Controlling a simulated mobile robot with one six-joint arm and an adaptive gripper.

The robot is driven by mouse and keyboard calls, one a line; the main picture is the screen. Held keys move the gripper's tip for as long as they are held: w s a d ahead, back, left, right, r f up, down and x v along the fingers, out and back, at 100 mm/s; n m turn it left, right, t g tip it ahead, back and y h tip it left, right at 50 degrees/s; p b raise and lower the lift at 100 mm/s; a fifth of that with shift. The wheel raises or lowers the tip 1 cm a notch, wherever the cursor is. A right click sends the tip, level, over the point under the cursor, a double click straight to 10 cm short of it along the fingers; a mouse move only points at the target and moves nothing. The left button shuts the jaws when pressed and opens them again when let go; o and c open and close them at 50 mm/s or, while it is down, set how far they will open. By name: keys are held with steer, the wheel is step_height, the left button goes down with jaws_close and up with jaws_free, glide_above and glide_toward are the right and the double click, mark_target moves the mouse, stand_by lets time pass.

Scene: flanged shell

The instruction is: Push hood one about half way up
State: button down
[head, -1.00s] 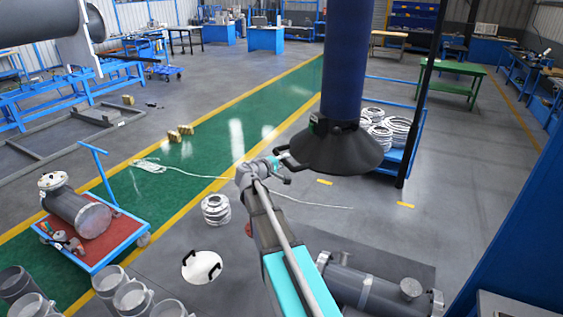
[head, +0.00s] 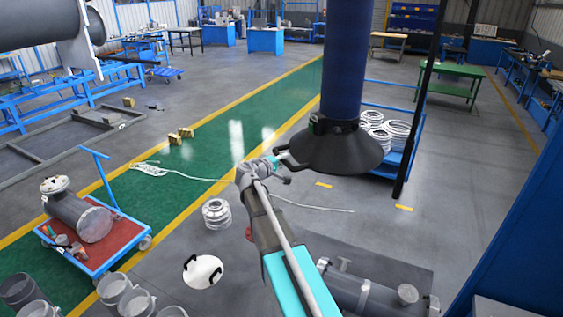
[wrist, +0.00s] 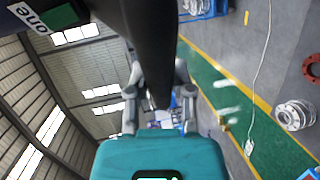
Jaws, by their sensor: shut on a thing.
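Hood one is a black cone (head: 338,152) at the lower end of a thick blue duct (head: 343,60), hanging right of centre in the head view. A dark handle sticks out from its left side. My gripper (head: 283,162) is at that handle, at the hood's left edge. In the wrist view, my gripper (wrist: 157,98) has its two fingers on either side of a black bar (wrist: 152,50), shut on it. A label reading "one" (wrist: 38,18) shows at the top left there. The exact finger contact is partly hidden by the bar.
A dark vertical pole (head: 420,110) and a blue rack with metal rings (head: 395,130) stand right of the hood. A red-topped cart (head: 120,235) holds a vessel at the left. A flanged shell (head: 360,290) lies below my arm. The green walkway is mostly clear.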

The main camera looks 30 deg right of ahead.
steer(key=shift+c, duration=2.4)
jaws_free()
